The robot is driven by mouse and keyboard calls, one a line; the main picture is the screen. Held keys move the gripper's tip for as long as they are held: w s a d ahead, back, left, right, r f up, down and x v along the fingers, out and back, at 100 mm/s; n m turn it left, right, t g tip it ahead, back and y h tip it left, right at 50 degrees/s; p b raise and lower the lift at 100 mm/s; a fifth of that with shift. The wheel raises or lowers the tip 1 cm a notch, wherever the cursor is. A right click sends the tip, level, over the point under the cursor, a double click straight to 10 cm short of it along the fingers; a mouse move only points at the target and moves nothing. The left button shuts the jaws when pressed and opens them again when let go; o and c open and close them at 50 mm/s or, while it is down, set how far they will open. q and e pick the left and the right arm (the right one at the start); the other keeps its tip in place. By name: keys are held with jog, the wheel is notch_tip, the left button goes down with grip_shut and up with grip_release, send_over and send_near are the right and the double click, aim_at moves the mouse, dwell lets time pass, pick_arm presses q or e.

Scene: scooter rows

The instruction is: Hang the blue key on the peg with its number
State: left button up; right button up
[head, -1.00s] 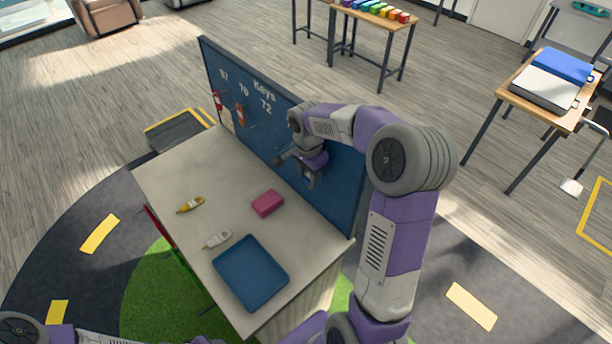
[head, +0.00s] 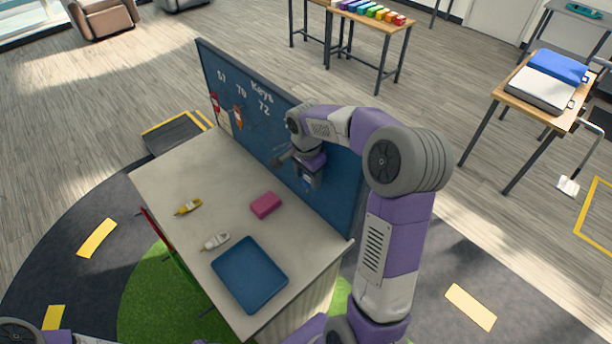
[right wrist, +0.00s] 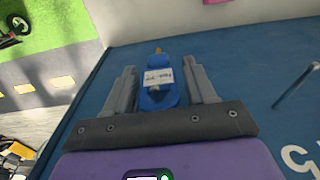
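The blue key (right wrist: 160,94), with a white tag and a brass tip, lies between the fingers of my right gripper (right wrist: 160,78) in the right wrist view. The fingers stand apart, with a gap showing beside the key. Behind is the blue key board (head: 240,75); whether the key rests on a peg is hidden. In the head view my right gripper (head: 305,178) is close to the board's right part. A bare peg (right wrist: 296,85) shows to the right of the key. The tag's number is unreadable. My left gripper is not in view.
The counter holds a yellow key (head: 188,207), a white key (head: 216,242), a pink block (head: 265,205) and a blue tray (head: 250,274). A red key (head: 215,103) and an orange key (head: 238,117) hang on the board's left part.

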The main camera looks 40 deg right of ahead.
jog(key=shift+o, duration=0.8)
jog(key=shift+s+d+f, duration=0.2)
jog(key=shift+d+f, duration=0.05)
jog(key=shift+d, duration=0.25)
jog(key=r, duration=0.7)
jog(key=shift+w+a+r, duration=0.1)
jog(key=shift+a+r, duration=0.25)
jog(key=shift+r, duration=0.05)
jog(key=shift+a+r, duration=0.15)
jog(key=shift+r, duration=0.05)
jog(key=shift+a, duration=0.1)
